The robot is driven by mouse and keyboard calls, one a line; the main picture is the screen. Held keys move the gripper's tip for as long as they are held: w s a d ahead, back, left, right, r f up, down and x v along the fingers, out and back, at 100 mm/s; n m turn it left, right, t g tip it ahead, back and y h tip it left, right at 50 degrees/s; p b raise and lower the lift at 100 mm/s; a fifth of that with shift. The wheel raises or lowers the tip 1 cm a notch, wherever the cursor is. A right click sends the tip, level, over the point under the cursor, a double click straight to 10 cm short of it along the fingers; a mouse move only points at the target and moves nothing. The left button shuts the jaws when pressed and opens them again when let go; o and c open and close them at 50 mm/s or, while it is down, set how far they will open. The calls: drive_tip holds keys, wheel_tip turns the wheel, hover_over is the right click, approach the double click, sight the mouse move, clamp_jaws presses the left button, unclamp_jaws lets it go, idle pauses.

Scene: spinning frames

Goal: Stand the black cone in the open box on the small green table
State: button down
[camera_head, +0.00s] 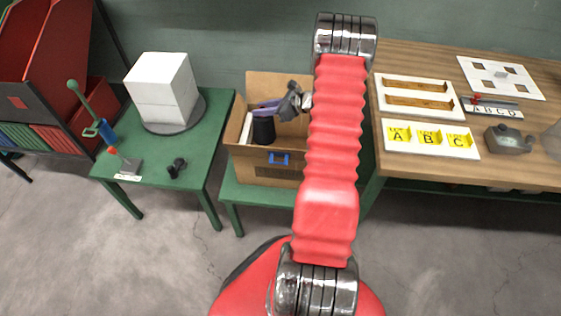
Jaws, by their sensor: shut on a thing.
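The open cardboard box (268,176) stands on the small green table (230,193), its flaps up and a blue label or handle on its front. A dark, upright shape, apparently the black cone (263,131), is inside the box's outline near the left wall. My gripper (264,109) reaches into the box from the right; its purple-grey fingers are shut on the top of the black cone. Whether the cone's base touches the box floor is hidden by the front wall.
A pale flat thing (247,128) lies along the box's left side. The left green table (205,150) holds a white block (163,92) and small tools. The wooden bench (400,60) at right holds lettered trays. My red arm covers the box's right side.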

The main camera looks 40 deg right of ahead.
sight(266, 134)
drive_tip(key=shift+s+f, duration=0.3)
drive_tip(key=shift+f, duration=0.45)
drive_tip(key=shift+s+f, duration=0.25)
drive_tip(key=shift+f, duration=0.45)
drive_tip(key=shift+f, duration=3.15)
drive_tip(key=shift+f, duration=1.85)
drive_tip(key=c, duration=1.4)
unclamp_jaws()
drive_tip(key=shift+a, duration=0.1)
drive_tip(key=shift+c, duration=0.2)
